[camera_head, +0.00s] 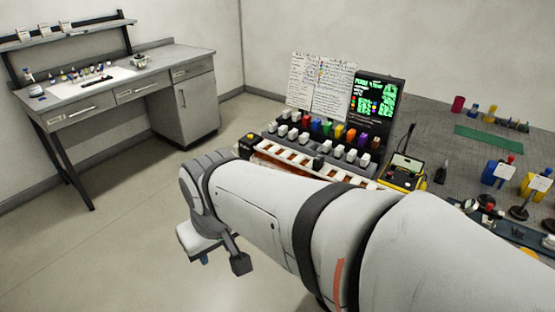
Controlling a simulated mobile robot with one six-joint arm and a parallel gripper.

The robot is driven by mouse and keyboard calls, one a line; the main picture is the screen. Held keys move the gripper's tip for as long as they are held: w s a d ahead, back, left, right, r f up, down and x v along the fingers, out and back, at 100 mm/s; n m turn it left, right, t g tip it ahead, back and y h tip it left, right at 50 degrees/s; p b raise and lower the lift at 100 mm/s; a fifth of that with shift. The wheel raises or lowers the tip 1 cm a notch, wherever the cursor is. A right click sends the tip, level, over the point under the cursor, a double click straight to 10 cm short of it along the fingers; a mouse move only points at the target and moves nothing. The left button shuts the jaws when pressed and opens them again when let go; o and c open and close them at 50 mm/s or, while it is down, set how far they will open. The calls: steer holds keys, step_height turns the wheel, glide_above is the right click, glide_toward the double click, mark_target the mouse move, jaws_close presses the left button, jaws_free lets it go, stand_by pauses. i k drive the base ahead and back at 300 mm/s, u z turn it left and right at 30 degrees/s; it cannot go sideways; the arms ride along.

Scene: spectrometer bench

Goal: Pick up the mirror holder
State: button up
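My arm reaches from the lower right across the picture to the left. Its end, with my gripper (207,256), points down over the floor, in front of the bench; the fingers are mostly hidden and I cannot tell whether they are open or shut. Several small optical mounts stand at the right on the bench, among them a dark post mount with a white label (520,212) and a mount with a red and silver top (487,203). I cannot tell which of these is the mirror holder. My gripper is far to the left of them and touches none.
The bench (425,112) carries a rack of coloured blocks (327,129), a green-text screen (377,103), a yellow meter (402,177), a green mat (488,139) and blue and yellow labelled holders. A side desk (151,82) stands back left. Open floor lies between.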

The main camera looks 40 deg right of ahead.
mark_target(317, 164)
steer(key=u, duration=0.05)
steer(key=k, duration=0.8)
steer(key=z, duration=0.7)
steer(key=i, duration=1)
steer(key=z, duration=0.05)
